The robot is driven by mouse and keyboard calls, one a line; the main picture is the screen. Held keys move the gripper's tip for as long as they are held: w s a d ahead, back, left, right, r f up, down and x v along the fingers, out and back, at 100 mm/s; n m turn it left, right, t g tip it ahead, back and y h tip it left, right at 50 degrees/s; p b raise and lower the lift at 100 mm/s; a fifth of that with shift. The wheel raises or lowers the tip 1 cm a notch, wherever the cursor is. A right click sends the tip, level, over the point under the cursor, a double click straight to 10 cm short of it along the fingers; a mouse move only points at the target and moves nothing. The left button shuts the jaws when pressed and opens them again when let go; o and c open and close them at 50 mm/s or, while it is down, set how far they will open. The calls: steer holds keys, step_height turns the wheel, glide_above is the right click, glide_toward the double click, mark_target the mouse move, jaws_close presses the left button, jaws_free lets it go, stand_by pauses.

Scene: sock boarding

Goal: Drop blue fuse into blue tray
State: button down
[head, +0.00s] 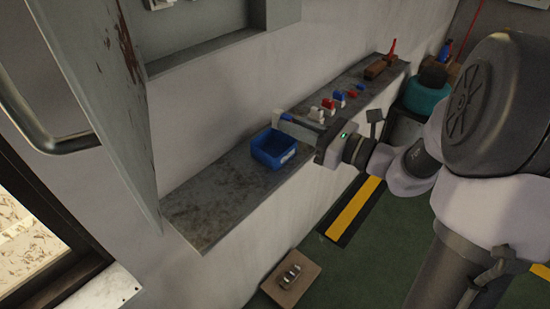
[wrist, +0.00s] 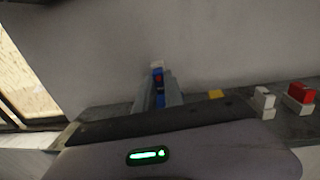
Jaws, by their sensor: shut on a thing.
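The blue tray (head: 268,158) sits on the grey ledge, open side up, in the head view. It cannot be made out in the wrist view. My gripper (head: 288,122) reaches in from the right, with its fingertips above the tray's far right side. In the head view the fuse is too small or hidden to tell clearly.
The ledge (head: 205,205) runs along the wall. Several red, white and blue fuses (head: 328,104) stand on it right of the tray; a white one (wrist: 264,102) and a red one (wrist: 300,92) show in the wrist view. An open cabinet door (head: 115,110) hangs at the left.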

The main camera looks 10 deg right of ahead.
steer(key=c, duration=1.4)
jaws_free()
steer(key=shift+o, duration=0.2)
steer(key=p+v, duration=0.2)
steer(key=v, duration=1.5)
steer(key=shift+s+d, duration=0.15)
steer(key=shift+d, duration=0.05)
